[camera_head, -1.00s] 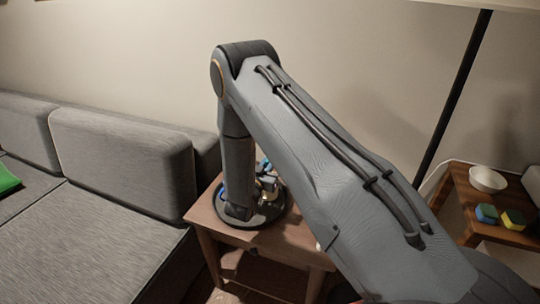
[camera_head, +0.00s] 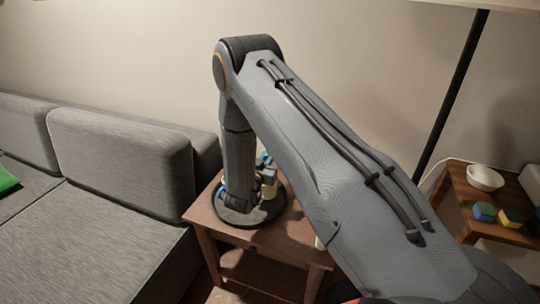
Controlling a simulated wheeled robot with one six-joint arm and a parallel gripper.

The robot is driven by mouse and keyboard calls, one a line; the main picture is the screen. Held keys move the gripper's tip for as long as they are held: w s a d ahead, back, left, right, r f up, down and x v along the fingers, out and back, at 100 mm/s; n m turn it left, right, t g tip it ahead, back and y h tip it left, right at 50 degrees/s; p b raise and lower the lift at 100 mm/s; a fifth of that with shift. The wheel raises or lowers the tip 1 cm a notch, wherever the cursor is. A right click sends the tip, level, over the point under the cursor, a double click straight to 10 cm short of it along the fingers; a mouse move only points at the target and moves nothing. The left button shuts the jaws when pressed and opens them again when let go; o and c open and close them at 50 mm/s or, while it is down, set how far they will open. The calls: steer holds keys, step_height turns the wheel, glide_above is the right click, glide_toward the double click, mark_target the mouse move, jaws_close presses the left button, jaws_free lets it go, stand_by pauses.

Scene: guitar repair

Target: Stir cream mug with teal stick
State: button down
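My arm reaches over a small wooden table and its far part points down at a dark round tray (camera_head: 240,222).
The wooden table (camera_head: 285,243) has bare wood at its front and right. A grey sofa (camera_head: 120,160) stands at left with a green item (camera_head: 5,180). At right, a wooden shelf (camera_head: 462,190) holds a white bowl (camera_head: 485,178) and blue-and-yellow blocks (camera_head: 484,212). A dark pole stands behind.

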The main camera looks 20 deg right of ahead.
step_height(320, 180, up, 8)
steer(key=p, duration=0.4)
steer(key=shift+f, duration=0.15)
stand_by(1.1)
